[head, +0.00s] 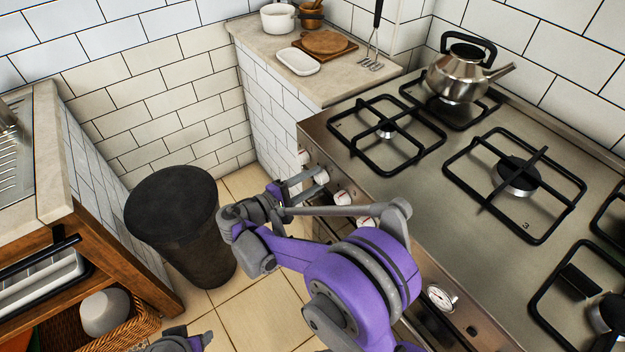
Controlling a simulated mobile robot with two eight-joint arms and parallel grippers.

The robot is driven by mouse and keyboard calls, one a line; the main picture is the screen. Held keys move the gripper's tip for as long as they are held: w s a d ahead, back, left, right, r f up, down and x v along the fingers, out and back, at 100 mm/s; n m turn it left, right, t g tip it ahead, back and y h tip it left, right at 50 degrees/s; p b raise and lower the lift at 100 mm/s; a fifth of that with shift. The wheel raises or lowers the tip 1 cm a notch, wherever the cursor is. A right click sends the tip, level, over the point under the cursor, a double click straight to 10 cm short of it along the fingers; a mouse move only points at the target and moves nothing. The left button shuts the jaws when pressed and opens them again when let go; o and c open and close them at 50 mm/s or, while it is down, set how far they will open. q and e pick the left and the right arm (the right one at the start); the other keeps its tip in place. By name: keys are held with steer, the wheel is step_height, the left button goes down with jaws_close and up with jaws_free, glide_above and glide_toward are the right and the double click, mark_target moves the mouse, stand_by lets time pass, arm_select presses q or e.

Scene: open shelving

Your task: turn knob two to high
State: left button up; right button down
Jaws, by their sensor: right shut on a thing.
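The stove's front panel carries a row of white-faced knobs. The far-end knob (303,157) stands clear of my gripper. The second knob from that end (321,177) is between the fingertips of my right gripper (317,182), which is shut on it. The fingers and forearm partly cover it, and its pointer is too small to read. A third knob (343,198) and a fourth knob (366,222) lie nearer, the fourth partly behind my arm. My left gripper (180,342) shows only partly at the bottom edge, low over the floor; its fingers cannot be made out.
A kettle (461,74) stands on the back left burner of the stove top (425,205). A dark bin (178,225) stands left of my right gripper. A counter (340,85) with a white dish (298,61) is behind. A wooden sink unit (150,285) is at left.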

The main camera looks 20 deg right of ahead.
steer(key=shift+n+g, duration=0.3)
steer(key=shift+n, duration=0.8)
steer(key=shift+c, duration=1.8)
jaws_free()
steer(key=shift+a, duration=0.1)
steer(key=p+v, duration=0.1)
steer(key=v, duration=0.9)
steer(key=shift+s+a, duration=0.2)
steer(key=shift+a, duration=0.1)
steer(key=shift+a, duration=0.1)
